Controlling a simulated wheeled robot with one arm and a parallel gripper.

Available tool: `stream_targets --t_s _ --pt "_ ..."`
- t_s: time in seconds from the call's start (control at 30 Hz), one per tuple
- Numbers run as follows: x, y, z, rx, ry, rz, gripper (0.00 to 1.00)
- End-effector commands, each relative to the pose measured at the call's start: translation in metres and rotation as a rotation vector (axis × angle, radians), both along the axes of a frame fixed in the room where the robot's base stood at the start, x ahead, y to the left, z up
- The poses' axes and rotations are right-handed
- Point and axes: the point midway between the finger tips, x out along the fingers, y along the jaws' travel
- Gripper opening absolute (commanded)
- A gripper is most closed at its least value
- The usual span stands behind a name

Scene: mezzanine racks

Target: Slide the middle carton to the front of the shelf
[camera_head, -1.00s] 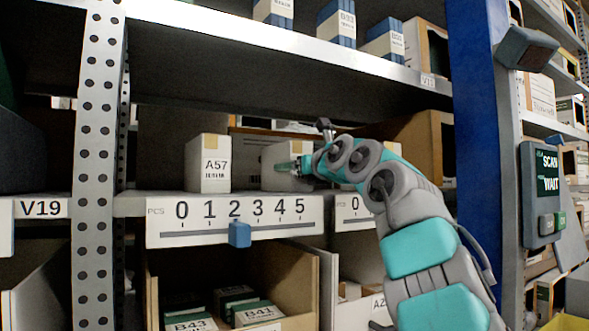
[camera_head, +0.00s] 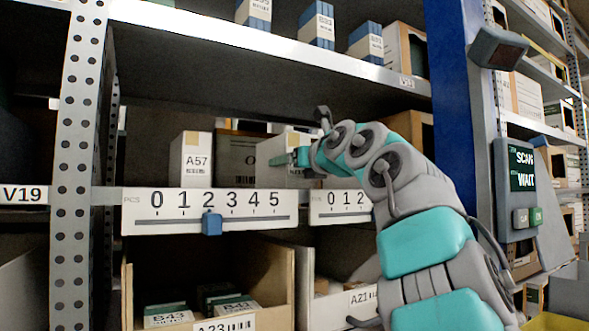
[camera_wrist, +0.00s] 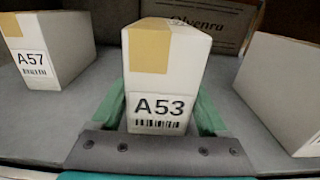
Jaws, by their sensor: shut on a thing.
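The middle carton (camera_wrist: 165,85), white with a tan tape strip and an A53 label, stands upright on the shelf (camera_wrist: 75,125) in the wrist view. My gripper (camera_wrist: 160,112) has one green finger along each side of it and is shut on it. The carton (camera_head: 272,178) also shows in the head view, partly hidden by my gripper (camera_head: 292,158). The A57 carton (camera_wrist: 48,50) stands apart to its left. Another white carton (camera_wrist: 285,90) stands apart to its right, its label not visible.
A brown Olvenro box (camera_wrist: 205,22) stands behind the middle carton. A numbered rail (camera_head: 210,212) with a blue slider (camera_head: 212,223) runs along the shelf's front edge. An upper shelf (camera_head: 270,42) hangs above. A perforated upright (camera_head: 75,160) stands left, a blue post (camera_head: 455,100) right.

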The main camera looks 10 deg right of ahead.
Motion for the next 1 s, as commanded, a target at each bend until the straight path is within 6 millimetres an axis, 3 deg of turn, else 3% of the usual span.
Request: stream_targets --t_s 0.6,0.63,0.8,1.0 --pt "-0.0089 0.0066 -0.0008 -0.001 0.002 0.004 0.00" --pt "-0.0090 0.0066 -0.0008 -0.001 0.002 0.004 0.81" --pt "-0.0091 0.0067 -0.0004 0.000 0.001 0.004 1.00" --pt "-0.0092 0.0067 -0.0002 0.000 0.000 0.004 1.00"
